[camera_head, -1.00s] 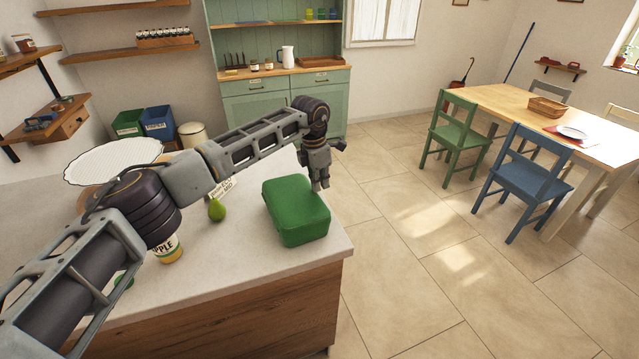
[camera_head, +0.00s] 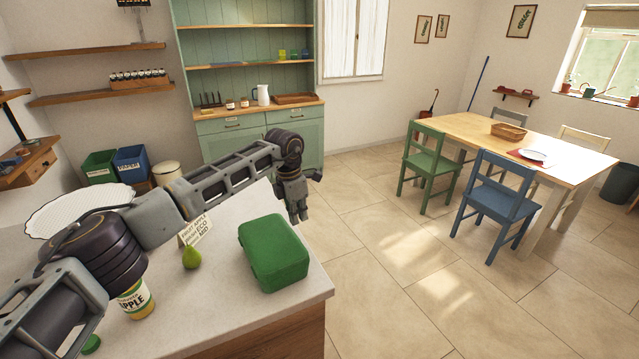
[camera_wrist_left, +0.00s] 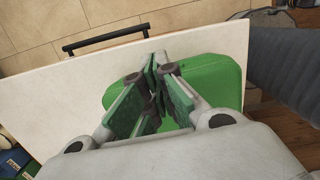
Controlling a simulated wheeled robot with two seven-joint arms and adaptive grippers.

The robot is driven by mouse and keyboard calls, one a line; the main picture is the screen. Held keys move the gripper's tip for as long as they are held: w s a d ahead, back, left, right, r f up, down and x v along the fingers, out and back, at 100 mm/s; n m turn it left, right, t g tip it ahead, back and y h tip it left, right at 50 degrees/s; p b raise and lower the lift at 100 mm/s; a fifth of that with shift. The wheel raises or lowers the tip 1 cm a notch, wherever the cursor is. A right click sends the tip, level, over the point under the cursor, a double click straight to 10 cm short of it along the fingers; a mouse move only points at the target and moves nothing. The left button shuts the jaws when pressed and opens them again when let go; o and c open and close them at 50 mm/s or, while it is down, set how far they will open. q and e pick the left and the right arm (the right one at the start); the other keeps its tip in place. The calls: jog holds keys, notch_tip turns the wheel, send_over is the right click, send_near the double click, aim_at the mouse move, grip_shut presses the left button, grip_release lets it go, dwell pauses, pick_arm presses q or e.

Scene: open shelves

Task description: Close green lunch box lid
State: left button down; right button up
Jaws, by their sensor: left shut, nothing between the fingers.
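The green lunch box (camera_head: 273,254) sits on the pale counter near its right edge in the head view. Its lid is down and the box looks closed. My left gripper (camera_head: 299,216) is just beyond the box's far right corner, pointing down, shut and empty. In the left wrist view the shut fingertips (camera_wrist_left: 158,78) are in front of the green lunch box (camera_wrist_left: 212,80), which is partly hidden behind the fingers. I cannot tell whether the fingers touch it. My right gripper is not in view.
On the counter (camera_head: 222,303) stand a green pear (camera_head: 191,258), a small sign (camera_head: 196,231), an apple jar (camera_head: 136,300) and a white scalloped tray (camera_head: 75,207). A green lid-like piece (camera_head: 91,344) lies at the lower left. Open floor and a dining table (camera_head: 480,135) are to the right.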

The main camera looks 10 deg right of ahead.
pick_arm(q)
jog(key=w+d+r, duration=0.2)
jog(key=d+r, duration=0.4)
jog(key=r, duration=0.2)
jog(key=shift+w+d, duration=0.2)
jog(key=shift+w, duration=0.2)
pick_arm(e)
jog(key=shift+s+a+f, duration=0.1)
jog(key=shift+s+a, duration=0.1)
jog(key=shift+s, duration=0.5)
